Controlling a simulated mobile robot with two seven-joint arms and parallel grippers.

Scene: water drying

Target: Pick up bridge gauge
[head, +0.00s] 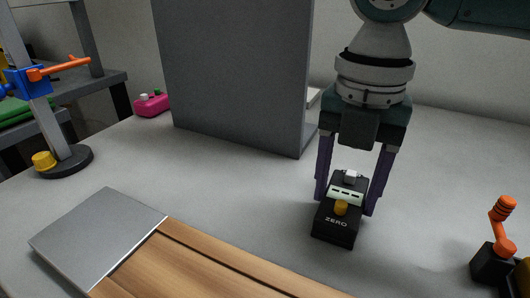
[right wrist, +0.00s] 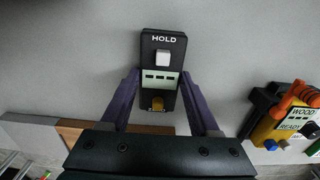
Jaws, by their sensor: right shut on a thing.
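The bridge gauge, a small black box (head: 335,225) with a pale display, a white button, a yellow knob and the word ZERO, is at the right of centre in the head view. My right gripper (head: 345,204) points down with its purple fingers shut on the gauge's two sides. In the right wrist view the gauge (right wrist: 161,50) shows the word HOLD, and the right gripper (right wrist: 160,88) has a finger on each side of it. Whether its underside touches the table cannot be told. My left gripper is not in view.
A grey upright panel (head: 235,75) stands behind. A wooden board (head: 200,262) with a grey plate (head: 100,235) lies in front left. A stand with a blue clamp (head: 65,155) is at left. A yellow-black device with an orange handle (right wrist: 285,118) is at right.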

